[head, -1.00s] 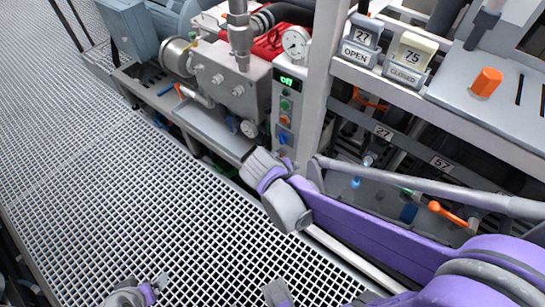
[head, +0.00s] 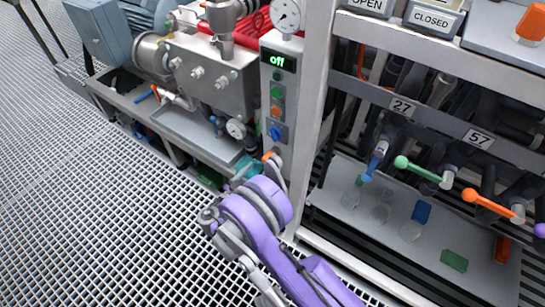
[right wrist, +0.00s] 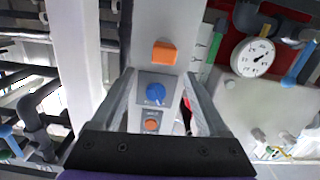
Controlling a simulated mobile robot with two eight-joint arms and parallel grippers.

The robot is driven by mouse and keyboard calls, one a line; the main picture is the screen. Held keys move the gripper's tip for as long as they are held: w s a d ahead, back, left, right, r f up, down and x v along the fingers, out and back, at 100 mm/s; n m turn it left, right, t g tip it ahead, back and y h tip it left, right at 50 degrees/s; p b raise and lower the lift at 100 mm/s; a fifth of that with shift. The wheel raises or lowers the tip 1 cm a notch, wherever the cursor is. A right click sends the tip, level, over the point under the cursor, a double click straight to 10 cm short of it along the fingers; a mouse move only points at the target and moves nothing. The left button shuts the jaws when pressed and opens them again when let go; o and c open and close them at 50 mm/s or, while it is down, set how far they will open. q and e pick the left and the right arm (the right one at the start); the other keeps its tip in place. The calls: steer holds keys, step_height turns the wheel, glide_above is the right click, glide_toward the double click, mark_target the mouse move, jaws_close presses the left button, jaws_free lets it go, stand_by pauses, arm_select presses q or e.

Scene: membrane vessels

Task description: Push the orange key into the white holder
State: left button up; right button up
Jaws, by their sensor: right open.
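The orange key (right wrist: 164,53) shows as an orange block on the pale face of the white post, which I take for the holder (right wrist: 190,22), in the right wrist view. In the head view the key (head: 268,157) is at the lower end of the post (head: 293,75), beside my gripper. How deep it sits I cannot tell. My right gripper (right wrist: 160,76) is open and empty; its fingers point at the post, with the key just beyond the tips. In the head view its fingertips (head: 266,168) are partly hidden by my purple wrist. My left gripper is out of view.
Above the key the post carries a blue knob (head: 276,133), several buttons and a display reading off. A pressure gauge (head: 236,128) is just left. A frame with coloured valve handles (head: 416,168) stands to the right. Open grating (head: 90,220) lies at left.

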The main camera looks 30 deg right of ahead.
mark_target(266, 163)
steer(key=shift+a+f+m+h, duration=0.15)
steer(key=shift+a+f+m, duration=0.05)
steer(key=shift+f, duration=0.25)
steer(key=shift+a+f+m+h, duration=0.15)
steer(key=shift+f+m, duration=0.05)
steer(key=shift+f, duration=0.2)
steer(key=shift+w+d, duration=0.3)
steer(key=shift+d, duration=0.3)
steer(key=shift+x, duration=3.9)
steer(key=shift+w+b, duration=0.1)
steer(key=shift+b, duration=0.4)
steer(key=shift+c, duration=0.3)
jaws_close()
